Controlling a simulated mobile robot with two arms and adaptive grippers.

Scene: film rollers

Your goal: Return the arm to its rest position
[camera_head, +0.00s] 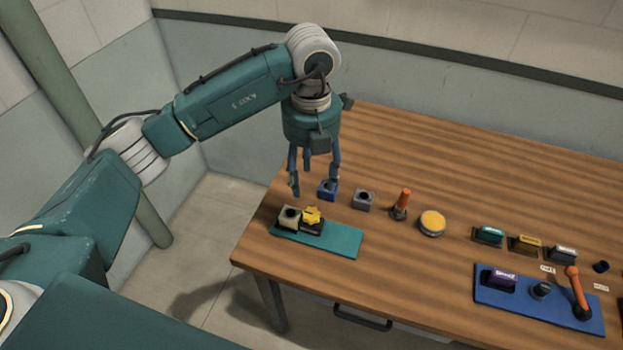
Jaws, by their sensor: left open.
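My left arm reaches in from the left, and its gripper (314,188) points down over the left end of the wooden table (440,180). The gripper is open, with its fingers apart and nothing visible between them. A blue block with a dark hole (328,190) stands by the right finger in the picture; I cannot tell whether they touch. A teal mat (342,240) lies just in front, with a pale block with a dark hole (289,218) and a yellow knobbed part (312,215) on it. My right gripper is not in view.
A grey block (362,200), an orange-handled part (401,203) and a yellow round button (432,222) stand in a row. Several coloured blocks (489,235) and a blue mat (520,302) with an orange lever (577,290) are at the right. The table's back middle is clear.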

